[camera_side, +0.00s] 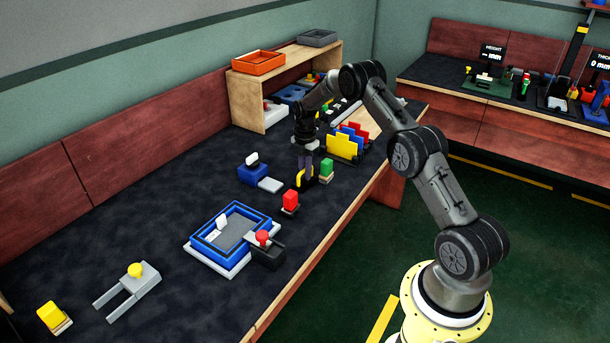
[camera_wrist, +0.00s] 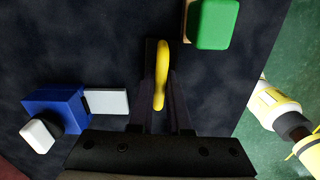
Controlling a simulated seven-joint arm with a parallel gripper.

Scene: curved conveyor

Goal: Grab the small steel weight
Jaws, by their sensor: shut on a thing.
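My gripper (camera_side: 305,178) points down at the worktop, between a green block and a blue block. In the wrist view my gripper (camera_wrist: 160,60) is shut on a curved yellow handle-like piece (camera_wrist: 161,78). The yellow piece also shows in the side view (camera_side: 300,177), with something dark low around it. Whether this piece belongs to a steel weight I cannot tell; its lower part is hidden by the fingers. I cannot pick out a plain steel weight elsewhere.
Close by are the green block (camera_wrist: 214,24), the blue block with a white knob (camera_wrist: 55,112) and a red block (camera_side: 290,201). A blue-rimmed tray (camera_side: 205,240) stands nearer the front. A wooden shelf (camera_side: 245,103) and coloured upright plates (camera_side: 342,146) stand behind.

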